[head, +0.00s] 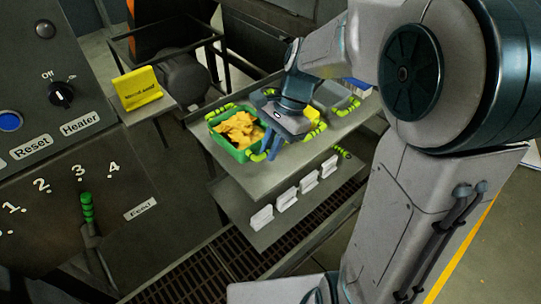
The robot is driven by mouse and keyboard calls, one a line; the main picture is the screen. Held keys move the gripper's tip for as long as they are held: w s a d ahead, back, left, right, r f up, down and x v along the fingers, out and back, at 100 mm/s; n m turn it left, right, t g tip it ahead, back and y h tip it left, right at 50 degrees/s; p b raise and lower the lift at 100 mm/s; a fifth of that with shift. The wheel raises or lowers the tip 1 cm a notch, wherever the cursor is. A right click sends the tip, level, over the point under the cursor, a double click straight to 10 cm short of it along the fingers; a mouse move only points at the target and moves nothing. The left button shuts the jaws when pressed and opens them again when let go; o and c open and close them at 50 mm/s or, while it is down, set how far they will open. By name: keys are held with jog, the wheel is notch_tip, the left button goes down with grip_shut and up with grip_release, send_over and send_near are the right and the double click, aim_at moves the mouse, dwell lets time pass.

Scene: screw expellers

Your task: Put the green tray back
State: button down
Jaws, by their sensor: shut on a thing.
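The green tray (240,154) sits at the left part of the grey metal shelf, filled with yellow-orange pieces (238,128). The far finger and the exact contact are partly hidden by the gripper body. I cannot tell whether the tray rests fully on the shelf or is slightly raised.
More striped guides (346,106) mark a space on the shelf to the right. White label plates (285,200) line the lower shelf (240,203). A control panel (60,130) with a green-handled lever (87,208) stands at left. A yellow sign (138,89) stands behind it.

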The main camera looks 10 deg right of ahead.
notch_tip(320, 180, down, 4)
jog(key=shift+r, duration=0.1)
jog(key=c, duration=1.5)
grip_release()
jog(key=shift+o, duration=0.2)
jog(key=shift+r, duration=0.1)
jog(key=v, duration=1.1)
jog(key=s+d+f+n+t+h, duration=0.2)
jog(key=s+n, duration=0.3)
jog(key=s, duration=0.1)
jog(key=s+d+f+n+t+h, duration=0.2)
jog(key=s+d+n+t, duration=0.1)
jog(key=s+n, duration=0.3)
jog(key=shift+s+d, duration=0.25)
jog(key=shift+s, duration=0.3)
